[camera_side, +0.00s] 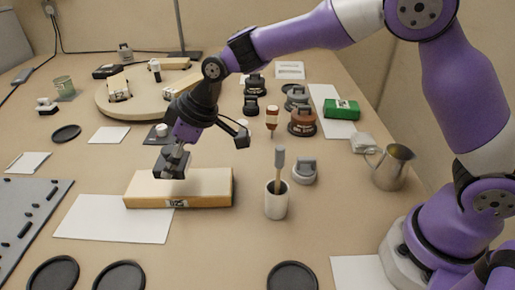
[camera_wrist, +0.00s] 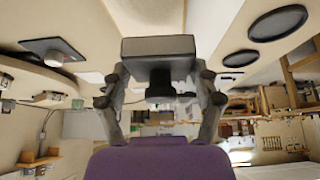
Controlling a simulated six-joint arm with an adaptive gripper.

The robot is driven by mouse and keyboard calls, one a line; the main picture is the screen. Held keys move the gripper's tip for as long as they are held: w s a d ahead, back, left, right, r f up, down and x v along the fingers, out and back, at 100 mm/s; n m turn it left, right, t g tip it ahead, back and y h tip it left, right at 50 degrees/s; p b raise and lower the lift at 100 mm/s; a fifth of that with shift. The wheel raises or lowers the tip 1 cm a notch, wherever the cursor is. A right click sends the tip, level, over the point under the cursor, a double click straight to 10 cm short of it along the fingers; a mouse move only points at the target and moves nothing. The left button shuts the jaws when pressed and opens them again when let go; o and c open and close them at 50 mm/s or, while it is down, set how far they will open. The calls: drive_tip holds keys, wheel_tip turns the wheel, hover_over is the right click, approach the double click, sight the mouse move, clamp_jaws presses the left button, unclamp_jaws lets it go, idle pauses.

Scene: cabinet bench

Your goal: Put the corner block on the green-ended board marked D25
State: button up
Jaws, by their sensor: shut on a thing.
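My gripper (camera_side: 176,150) is shut on a dark grey block (camera_side: 170,165), which I take to be the corner block. In the wrist view the block (camera_wrist: 158,47) shows its broad grey face between my two fingers, with a dark knob-like part below. In the side view the block is over the left part of a pale wooden board (camera_side: 205,187). I cannot tell whether it touches the board.
A white sheet (camera_side: 100,222) lies under the board's left side. A cup with a brush (camera_side: 276,203) and a grey handled piece (camera_side: 305,172) stand to the right. A green block (camera_side: 342,109) lies farther back. A round wooden turntable (camera_side: 140,108) holds several items. Dark discs lie in front.

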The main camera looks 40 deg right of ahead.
sight(184, 182)
drive_tip(key=shift+w+d+f, duration=0.35)
drive_tip(key=shift+w+f, duration=0.15)
drive_tip(key=shift+f, duration=1.9)
drive_tip(key=o, duration=1.2)
drive_tip(key=shift+f, duration=0.1)
drive_tip(key=v, duration=1.2)
drive_tip(key=s+d+r+m+h, duration=0.1)
drive_tip(key=s+d+m, duration=0.2)
drive_tip(key=s+d, duration=0.2)
drive_tip(key=s+d+r+m+t+h, duration=0.1)
drive_tip(key=s+d+m, duration=0.2)
drive_tip(key=s+d, duration=0.2)
drive_tip(key=s+d+r+m+h, duration=0.1)
drive_tip(key=s+d+m+h, duration=0.1)
drive_tip(key=s+d, duration=0.3)
drive_tip(key=shift+s+d+m, duration=0.15)
drive_tip(key=shift+s+m, duration=0.35)
drive_tip(key=shift+s, duration=1.25)
